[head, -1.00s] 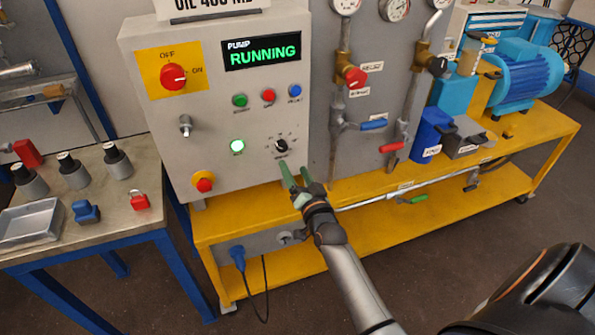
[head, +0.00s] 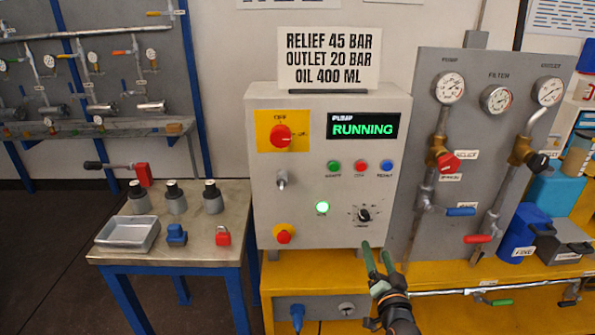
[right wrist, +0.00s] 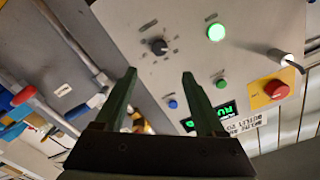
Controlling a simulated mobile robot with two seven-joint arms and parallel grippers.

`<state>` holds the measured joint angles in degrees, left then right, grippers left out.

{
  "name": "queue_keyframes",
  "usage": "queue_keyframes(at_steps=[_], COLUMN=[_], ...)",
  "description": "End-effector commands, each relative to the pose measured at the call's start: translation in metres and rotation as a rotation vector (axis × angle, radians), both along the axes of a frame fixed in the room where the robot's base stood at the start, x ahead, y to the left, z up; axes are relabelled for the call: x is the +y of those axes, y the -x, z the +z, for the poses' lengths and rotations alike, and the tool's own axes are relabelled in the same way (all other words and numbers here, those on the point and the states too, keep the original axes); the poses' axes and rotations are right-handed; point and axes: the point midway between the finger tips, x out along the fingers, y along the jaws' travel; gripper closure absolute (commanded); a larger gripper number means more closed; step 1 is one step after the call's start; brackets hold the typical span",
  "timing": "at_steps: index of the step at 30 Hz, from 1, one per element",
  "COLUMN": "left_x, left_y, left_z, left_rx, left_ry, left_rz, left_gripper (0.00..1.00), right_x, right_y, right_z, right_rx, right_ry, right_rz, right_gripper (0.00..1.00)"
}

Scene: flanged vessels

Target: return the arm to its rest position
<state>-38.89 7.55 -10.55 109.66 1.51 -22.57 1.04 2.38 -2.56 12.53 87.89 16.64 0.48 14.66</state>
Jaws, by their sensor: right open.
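The box display (head: 362,126) reads RUNNING. My left gripper is not in view.
A side table (head: 205,252) on the left holds a metal tray (head: 128,233), several grey cylinders, a blue block and a red padlock (head: 223,237). The gauge panel (head: 455,120) with pipes and valves stands right of the box, above the yellow bench (head: 450,272).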

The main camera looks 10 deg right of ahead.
Motion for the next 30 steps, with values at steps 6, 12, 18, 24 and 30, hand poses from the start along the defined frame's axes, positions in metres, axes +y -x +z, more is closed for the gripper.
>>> queue_keyframes(at_steps=[6, 12, 18, 24, 30], left_x=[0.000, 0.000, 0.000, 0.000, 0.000], left_y=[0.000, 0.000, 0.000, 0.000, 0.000], left_z=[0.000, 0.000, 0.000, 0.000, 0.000], left_rx=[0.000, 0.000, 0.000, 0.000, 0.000], left_ry=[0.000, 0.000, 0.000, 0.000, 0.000], left_rz=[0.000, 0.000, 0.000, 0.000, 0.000], left_gripper=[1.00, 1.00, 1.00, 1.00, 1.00], right_x=[0.027, 0.090, 0.140, 0.160, 0.161], right_y=[0.034, 0.131, 0.230, 0.277, 0.280], right_z=[-0.042, -0.122, -0.169, -0.182, -0.183], right_rx=[0.138, 0.430, 0.640, 0.723, 0.729], right_ry=[0.108, 0.326, 0.469, 0.523, 0.526], right_rz=[0.089, 0.320, 0.533, 0.630, 0.637], right_gripper=[0.28, 0.28, 0.28, 0.28, 0.28])
